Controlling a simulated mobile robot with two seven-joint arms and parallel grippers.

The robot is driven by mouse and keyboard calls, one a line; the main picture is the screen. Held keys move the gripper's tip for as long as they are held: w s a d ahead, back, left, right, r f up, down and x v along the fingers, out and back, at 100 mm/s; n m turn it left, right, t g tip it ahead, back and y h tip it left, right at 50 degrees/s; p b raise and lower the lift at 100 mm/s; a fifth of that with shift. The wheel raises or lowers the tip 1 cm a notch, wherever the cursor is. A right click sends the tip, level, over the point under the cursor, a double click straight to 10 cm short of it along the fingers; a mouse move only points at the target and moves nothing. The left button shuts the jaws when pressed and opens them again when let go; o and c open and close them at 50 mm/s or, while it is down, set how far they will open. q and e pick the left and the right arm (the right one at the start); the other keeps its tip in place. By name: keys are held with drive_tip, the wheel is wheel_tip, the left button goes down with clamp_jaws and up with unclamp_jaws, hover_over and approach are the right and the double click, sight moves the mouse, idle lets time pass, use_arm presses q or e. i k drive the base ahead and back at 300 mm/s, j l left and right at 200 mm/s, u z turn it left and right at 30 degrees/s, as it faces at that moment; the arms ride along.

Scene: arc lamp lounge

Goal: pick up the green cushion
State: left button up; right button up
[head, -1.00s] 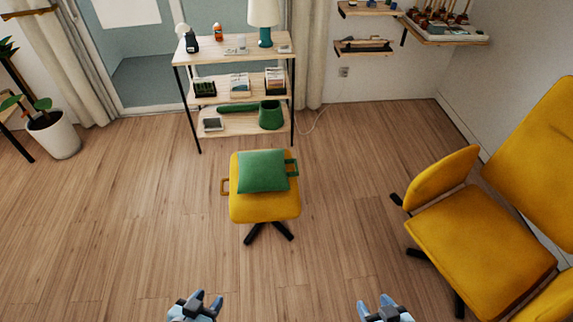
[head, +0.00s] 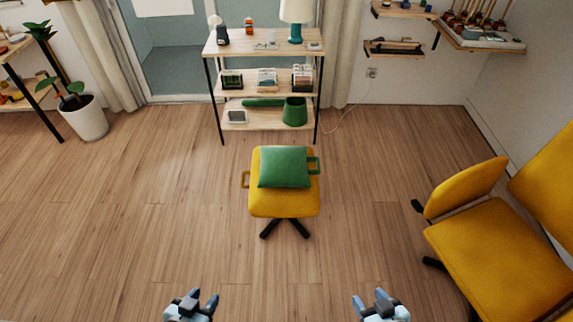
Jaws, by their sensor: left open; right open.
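The green cushion (head: 284,167) lies on the seat of a yellow stool (head: 283,204) in the middle of the head view. A tan handle shows at the stool's left side and a green loop at the cushion's right. My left gripper (head: 205,300) is open and empty at the bottom edge, nearer to me than the stool and left of it. My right gripper (head: 367,299) is open and empty at the bottom edge, right of the stool. Both are well apart from the cushion.
A shelf unit (head: 266,103) with a lamp (head: 296,16) and small items stands behind the stool. A yellow armchair (head: 495,245) is at the right. A potted plant (head: 84,117) stands at the left. The wooden floor (head: 130,220) between me and the stool is clear.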

sight(281, 167)
drive_tip(key=i+u, duration=0.25)
drive_tip(key=i, duration=0.5)
drive_tip(key=i+l+u, duration=0.2)
drive_tip(key=i, duration=0.6)
